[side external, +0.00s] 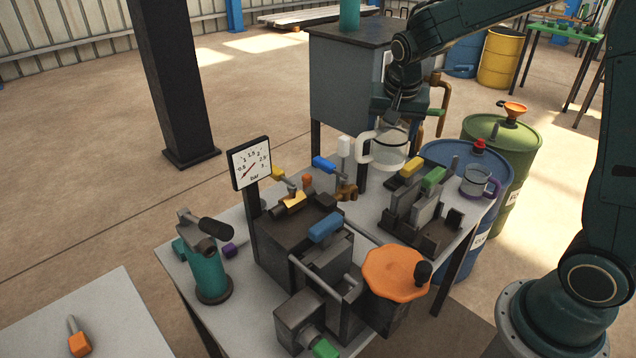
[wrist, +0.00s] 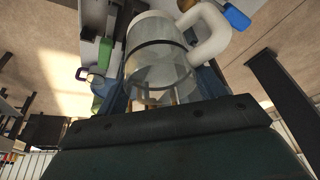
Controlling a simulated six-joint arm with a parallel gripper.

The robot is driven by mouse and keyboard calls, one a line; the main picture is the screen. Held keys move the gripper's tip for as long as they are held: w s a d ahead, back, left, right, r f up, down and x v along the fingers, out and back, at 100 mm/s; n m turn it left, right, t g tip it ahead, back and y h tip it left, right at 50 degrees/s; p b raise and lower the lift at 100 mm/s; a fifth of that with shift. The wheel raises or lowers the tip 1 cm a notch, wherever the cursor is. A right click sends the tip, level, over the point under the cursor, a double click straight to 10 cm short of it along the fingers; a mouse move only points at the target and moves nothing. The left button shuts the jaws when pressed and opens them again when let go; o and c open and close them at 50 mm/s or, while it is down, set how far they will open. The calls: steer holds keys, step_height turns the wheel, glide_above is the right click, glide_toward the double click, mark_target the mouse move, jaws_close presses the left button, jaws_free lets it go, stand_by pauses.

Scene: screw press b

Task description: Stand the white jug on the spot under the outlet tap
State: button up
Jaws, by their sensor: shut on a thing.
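The white jug (side external: 390,152) has a clear body and a thick white handle on its left. My gripper (side external: 396,118) is shut on it from above and holds it upright in the air behind the press bench. In the wrist view the jug (wrist: 158,62) sits between my fingers (wrist: 162,92), its white handle to the upper right. A brass tap (side external: 346,191) with a white lever and a blue lever nearby is just left of and below the jug. I cannot tell for certain which tap is the outlet, and the spot under it is hidden.
The bench carries the press with an orange handwheel (side external: 395,271), a pressure gauge (side external: 251,162), a teal hand pump (side external: 211,272) and clamps with yellow and green handles (side external: 432,181). A grey cabinet (side external: 340,80) stands behind.

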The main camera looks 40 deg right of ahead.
step_height(320, 180, down, 22)
steer(key=shift+r, duration=0.25)
stand_by(0.3)
steer(key=shift+f, duration=0.1)
steer(key=shift+f, duration=1.75)
steer(key=o, duration=1)
steer(key=shift+f, duration=0.1)
steer(key=shift+r, duration=0.2)
steer(key=v, duration=1.2)
steer(key=shift+f, duration=0.1)
